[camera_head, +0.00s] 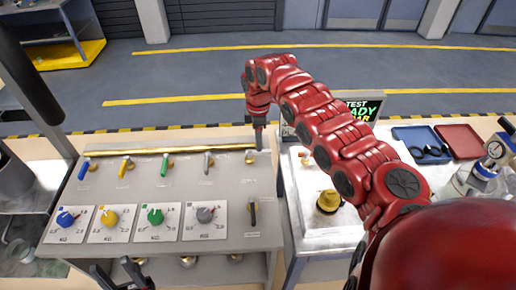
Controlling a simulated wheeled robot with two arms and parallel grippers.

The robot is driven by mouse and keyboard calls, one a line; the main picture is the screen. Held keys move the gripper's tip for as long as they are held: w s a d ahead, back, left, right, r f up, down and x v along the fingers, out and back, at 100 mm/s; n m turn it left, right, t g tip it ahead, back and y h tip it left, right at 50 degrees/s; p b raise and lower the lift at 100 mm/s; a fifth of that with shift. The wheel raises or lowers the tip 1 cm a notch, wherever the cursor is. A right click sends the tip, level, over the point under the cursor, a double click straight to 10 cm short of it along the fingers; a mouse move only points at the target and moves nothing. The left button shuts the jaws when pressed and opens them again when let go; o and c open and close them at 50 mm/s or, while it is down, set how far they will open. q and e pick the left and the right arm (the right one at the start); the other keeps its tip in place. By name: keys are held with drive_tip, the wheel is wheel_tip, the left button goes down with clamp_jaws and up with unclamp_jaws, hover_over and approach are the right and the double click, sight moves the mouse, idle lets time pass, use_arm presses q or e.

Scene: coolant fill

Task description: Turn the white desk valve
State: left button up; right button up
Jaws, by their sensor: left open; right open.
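A row of small lever valves with brass bodies runs along the back of the grey desk panel (130,203): a blue one (84,169), a yellow one (125,166), a green one (165,164) and a grey one (207,161). At the right end of the row a further brass valve body (249,157) shows; its handle is mostly hidden by my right gripper, so I cannot tell its colour. My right gripper (259,146) points down right at it, open; contact cannot be told. My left gripper (125,274) is open and empty at the desk's front edge.
Blue (66,219), yellow (110,217), green (155,216) and grey (205,214) dials sit in front of the valves, with a dark lever (253,211) to their right. A white side table holds a brass fitting (328,201). A screen (362,107) stands behind my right arm.

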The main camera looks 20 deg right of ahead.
wheel_tip(320, 180, up, 14)
drive_tip(key=b, duration=0.1)
drive_tip(key=shift+f+b, duration=0.25)
drive_tip(key=shift+b, duration=0.1)
